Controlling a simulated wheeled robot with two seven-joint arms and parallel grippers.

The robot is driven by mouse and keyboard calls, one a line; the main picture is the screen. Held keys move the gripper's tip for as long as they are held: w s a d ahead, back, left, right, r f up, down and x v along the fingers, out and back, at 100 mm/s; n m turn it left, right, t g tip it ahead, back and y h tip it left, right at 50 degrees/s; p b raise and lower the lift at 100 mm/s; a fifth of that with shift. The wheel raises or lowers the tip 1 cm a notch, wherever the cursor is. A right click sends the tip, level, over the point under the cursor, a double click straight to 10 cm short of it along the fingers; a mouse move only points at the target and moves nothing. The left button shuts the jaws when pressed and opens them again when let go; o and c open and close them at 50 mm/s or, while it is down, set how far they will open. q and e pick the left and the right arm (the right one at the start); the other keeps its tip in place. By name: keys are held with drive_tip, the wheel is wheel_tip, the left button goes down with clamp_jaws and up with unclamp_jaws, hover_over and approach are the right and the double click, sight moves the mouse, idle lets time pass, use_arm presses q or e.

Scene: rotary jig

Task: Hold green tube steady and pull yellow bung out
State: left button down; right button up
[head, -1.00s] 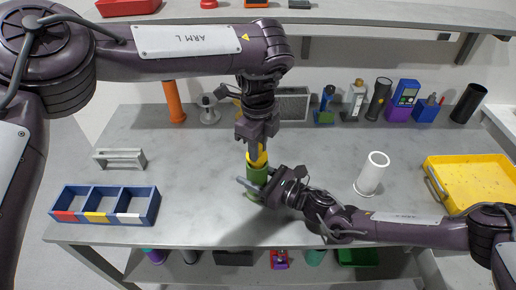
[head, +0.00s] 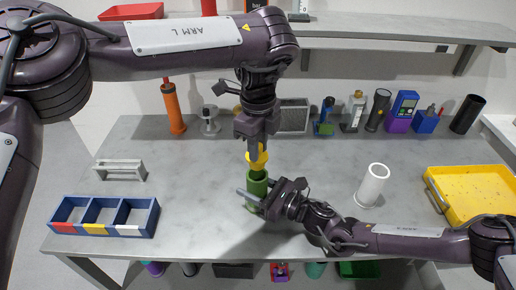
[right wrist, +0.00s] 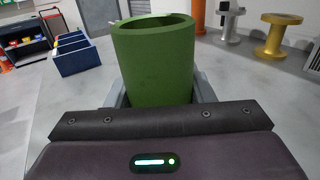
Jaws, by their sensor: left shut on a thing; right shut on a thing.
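The yellow bung (head: 257,159) is in my left gripper (head: 255,146), which is shut on its upper part and points straight down. The green tube (head: 257,183) stands upright below it on the grey table. My right gripper (head: 254,196) is shut around the tube from the right side. In the right wrist view the tube (right wrist: 155,65) shows an open mouth with no yellow in it. The bung is clear of the rim, just above the mouth, and is itself outside the right wrist view.
A blue three-part tray (head: 105,231) is at the front left, with a grey stand (head: 120,170) behind it. A white cylinder (head: 371,185) and a yellow tray (head: 465,190) are to the right. Several tools line the back edge.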

use_arm(q)
drive_tip(key=shift+r, duration=0.95)
use_arm(e)
drive_tip(key=o, duration=1.2)
drive_tip(key=shift+c, duration=0.2)
drive_tip(key=shift+d, duration=0.1)
drive_tip(key=v, duration=1.1)
drive_tip(key=shift+s+d, duration=0.2)
drive_tip(key=shift+d, duration=0.15)
